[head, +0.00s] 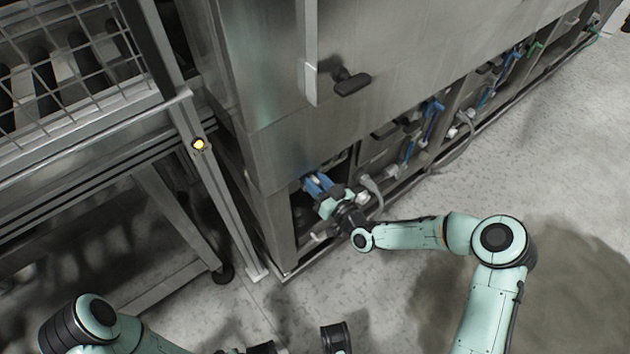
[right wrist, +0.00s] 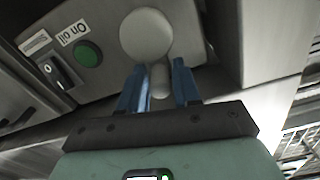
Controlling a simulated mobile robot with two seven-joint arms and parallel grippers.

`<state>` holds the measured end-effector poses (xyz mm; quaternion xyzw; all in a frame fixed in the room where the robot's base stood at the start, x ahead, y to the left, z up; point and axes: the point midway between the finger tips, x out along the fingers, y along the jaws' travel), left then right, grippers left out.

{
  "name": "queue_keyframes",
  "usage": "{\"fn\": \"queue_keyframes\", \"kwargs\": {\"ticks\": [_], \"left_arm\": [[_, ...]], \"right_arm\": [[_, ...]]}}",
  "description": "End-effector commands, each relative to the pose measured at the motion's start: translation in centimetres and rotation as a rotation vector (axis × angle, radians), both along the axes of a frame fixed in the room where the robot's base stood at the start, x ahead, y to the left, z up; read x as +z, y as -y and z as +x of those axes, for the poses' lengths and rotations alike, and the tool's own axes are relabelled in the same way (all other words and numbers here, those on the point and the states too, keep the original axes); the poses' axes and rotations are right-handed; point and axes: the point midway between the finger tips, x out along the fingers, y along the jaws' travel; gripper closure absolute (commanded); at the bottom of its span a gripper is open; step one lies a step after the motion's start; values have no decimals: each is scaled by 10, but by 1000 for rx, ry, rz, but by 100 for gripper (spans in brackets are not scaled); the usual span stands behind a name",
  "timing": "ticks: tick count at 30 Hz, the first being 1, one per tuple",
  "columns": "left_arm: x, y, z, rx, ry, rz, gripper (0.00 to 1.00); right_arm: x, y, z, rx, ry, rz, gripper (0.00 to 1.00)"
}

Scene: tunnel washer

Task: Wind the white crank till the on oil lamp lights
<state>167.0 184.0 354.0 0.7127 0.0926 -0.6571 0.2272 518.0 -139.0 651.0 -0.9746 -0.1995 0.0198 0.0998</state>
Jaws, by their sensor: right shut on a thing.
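The white crank (right wrist: 146,35) shows in the right wrist view as a round white knob with a short white stem below it, on a grey panel. My right gripper (right wrist: 159,82) has its blue fingers on either side of that stem and is shut on it. In the head view the right gripper (head: 318,185) reaches into a low opening in the steel machine, and the crank is mostly hidden there. The on oil lamp (right wrist: 88,53) is a round green lens left of the crank, beside its label, and looks dark.
A black rocker switch (right wrist: 57,74) sits left of the lamp. In the head view a steel frame post (head: 215,180) with a glowing amber light (head: 198,144) stands left of the opening. A grey hose (head: 373,188) hangs close to the right gripper. The floor in front is clear.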

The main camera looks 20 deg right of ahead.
Motion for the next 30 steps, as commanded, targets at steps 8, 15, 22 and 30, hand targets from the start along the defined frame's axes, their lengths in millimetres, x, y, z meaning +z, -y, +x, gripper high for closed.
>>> {"fn": "queue_keyframes", "kwargs": {"ticks": [8,15,22,30], "left_arm": [[3,0,3,0,10,1,57],[6,1,7,-2,24,1,57],[7,1,8,-2,29,1,57],[4,1,6,-2,20,1,57]], "right_arm": [[-2,2,0,4,-46,98,98],[-3,8,3,5,-123,277,98],[-8,15,6,5,-210,477,98],[-13,21,8,6,-298,681,98]]}}
